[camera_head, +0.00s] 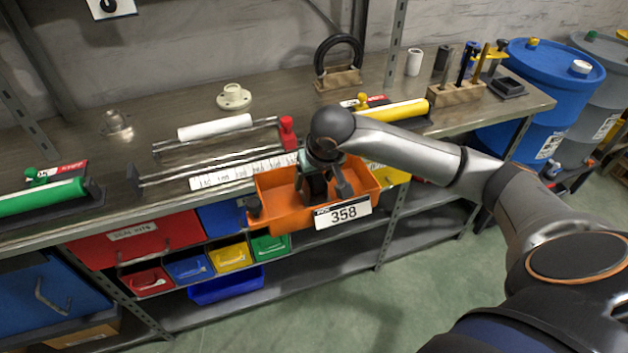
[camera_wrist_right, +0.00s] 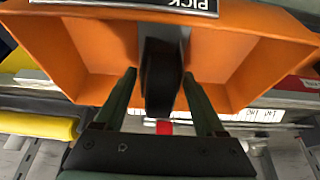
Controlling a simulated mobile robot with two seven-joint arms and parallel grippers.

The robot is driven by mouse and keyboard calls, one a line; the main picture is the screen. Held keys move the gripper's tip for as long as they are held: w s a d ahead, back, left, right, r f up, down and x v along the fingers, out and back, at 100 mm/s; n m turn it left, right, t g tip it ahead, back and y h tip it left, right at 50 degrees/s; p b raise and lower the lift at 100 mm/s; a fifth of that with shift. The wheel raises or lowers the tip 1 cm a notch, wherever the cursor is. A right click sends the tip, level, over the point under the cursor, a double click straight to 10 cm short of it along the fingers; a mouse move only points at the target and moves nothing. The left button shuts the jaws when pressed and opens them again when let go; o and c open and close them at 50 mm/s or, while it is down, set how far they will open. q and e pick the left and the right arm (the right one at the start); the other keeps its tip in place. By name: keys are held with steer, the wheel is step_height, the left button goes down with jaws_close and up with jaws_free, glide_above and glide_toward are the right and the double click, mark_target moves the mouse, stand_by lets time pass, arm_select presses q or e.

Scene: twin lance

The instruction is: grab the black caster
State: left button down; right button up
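The black caster (camera_wrist_right: 162,78) shows in the right wrist view as a dark wheel with a grey part beside it, at the orange bin (camera_wrist_right: 250,60). My right gripper (camera_wrist_right: 160,78) is open, with one finger on each side of the caster. A gap shows at the left finger; the right finger is very close, and I cannot tell if it touches. In the head view, my right gripper (camera_head: 322,188) reaches down into the orange bin (camera_head: 285,222), labelled 358, and its wrist partly hides the caster. My left gripper is not in view.
The bin sits at the front edge of the workbench (camera_head: 80,150). A rack with a white roll (camera_head: 215,127) and red end is left of it; a yellow roll (camera_head: 400,112) is behind right. Coloured drawers (camera_head: 230,257) are below.

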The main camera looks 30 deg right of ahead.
jaws_close()
stand_by(0.3)
stand_by(0.4)
steer(key=shift+r, duration=0.1)
